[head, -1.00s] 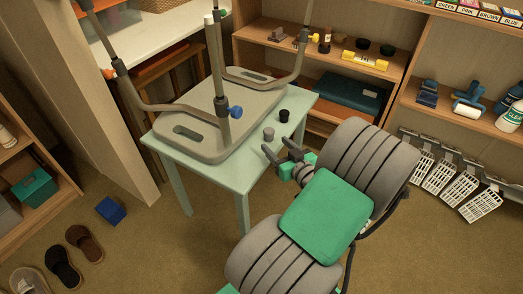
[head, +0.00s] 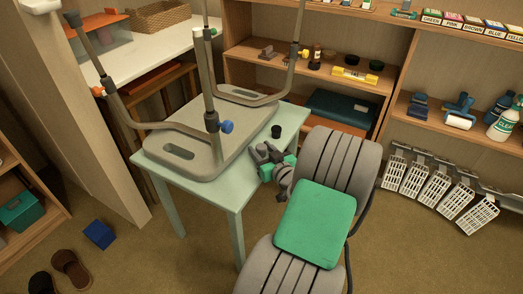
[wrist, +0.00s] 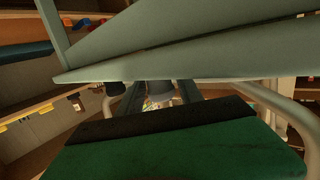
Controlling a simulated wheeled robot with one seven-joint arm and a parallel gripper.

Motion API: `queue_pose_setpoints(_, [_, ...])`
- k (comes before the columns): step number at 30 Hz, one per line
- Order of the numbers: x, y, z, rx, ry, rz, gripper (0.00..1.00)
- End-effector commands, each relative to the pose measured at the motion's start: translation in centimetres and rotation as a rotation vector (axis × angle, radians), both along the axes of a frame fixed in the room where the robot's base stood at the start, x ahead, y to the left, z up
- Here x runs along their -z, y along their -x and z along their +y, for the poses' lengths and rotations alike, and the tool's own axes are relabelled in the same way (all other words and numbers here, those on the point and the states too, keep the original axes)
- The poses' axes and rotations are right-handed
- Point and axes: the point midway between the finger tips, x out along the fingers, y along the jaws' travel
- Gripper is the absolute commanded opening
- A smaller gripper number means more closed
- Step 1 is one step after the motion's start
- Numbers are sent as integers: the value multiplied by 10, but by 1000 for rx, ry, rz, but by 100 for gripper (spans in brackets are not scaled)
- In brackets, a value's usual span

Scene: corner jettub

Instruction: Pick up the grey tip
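The grey tip (wrist: 160,91) is a small grey cylinder on the pale green table (head: 217,192), near its right corner. In the wrist view it lies between the two dark fingers of my gripper (wrist: 161,97). In the head view my gripper (head: 261,152) is at the table's right edge, around the spot of the tip, and mostly hides it. The fingers are spread, one on each side of the tip; contact is hard to judge. A black tip (head: 276,131) stands just behind, and shows beside a finger in the wrist view (wrist: 115,88).
A grey walker-like frame (head: 180,154) with upright legs and a blue knob stands on the table, left of my gripper. Shelves (head: 335,75) with small items are behind. White slotted racks (head: 435,190) hang at the right.

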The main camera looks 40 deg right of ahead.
Motion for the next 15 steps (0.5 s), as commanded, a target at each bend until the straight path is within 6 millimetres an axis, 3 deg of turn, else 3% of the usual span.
queue_pose_setpoints(15, [0,0,0,0,0,1,0])
